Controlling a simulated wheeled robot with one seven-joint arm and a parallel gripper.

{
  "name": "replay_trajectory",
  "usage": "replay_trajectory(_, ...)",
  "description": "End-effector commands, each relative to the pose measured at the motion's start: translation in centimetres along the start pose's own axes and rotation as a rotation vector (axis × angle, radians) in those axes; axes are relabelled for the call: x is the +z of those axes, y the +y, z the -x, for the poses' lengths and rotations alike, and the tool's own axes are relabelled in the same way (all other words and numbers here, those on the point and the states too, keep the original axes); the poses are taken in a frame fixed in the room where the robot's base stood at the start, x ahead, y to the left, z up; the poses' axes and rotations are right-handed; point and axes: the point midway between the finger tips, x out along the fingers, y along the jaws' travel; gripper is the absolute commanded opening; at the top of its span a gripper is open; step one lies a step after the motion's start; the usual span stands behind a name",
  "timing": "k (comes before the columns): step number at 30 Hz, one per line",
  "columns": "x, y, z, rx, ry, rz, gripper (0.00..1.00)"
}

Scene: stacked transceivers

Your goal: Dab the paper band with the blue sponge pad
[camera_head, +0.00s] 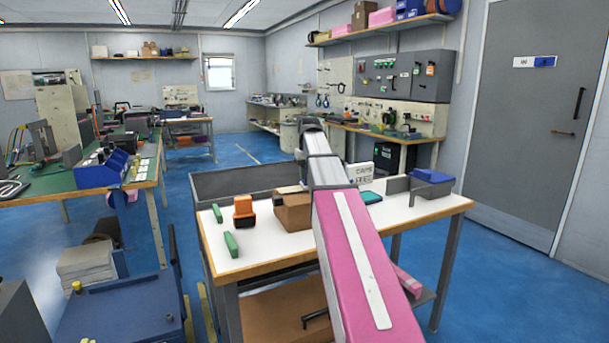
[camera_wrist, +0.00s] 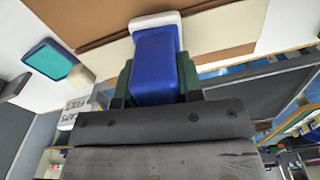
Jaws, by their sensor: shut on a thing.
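In the wrist view, my gripper (camera_wrist: 156,78) has dark green fingers closed on the blue sponge pad (camera_wrist: 154,62). The pad has a blue body and a white end that points away from the gripper. Behind it is a brown cardboard box with a cream stripe across it, which looks like the paper band (camera_wrist: 222,32). The white end overlaps the band in this view; I cannot tell whether it touches. In the head view, the brown box (camera_head: 293,213) stands on the white worktable, partly hidden by my pink arm. My gripper is not clear there.
An orange and black item (camera_head: 243,211) and two green blocks (camera_head: 231,244) lie left of the box on the worktable (camera_head: 270,250). A teal pad (camera_head: 371,197), a white sign (camera_head: 360,173) and a blue item (camera_head: 432,177) are to the right. Grey panels stand along the back edge.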

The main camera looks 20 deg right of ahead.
Motion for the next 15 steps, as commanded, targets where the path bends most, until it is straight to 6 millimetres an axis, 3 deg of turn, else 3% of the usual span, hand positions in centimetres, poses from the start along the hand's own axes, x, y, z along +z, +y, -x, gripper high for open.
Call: replay_trajectory(15, -0.7, 3.1, -0.2, 0.0, 0.0, 0.0, 0.12)
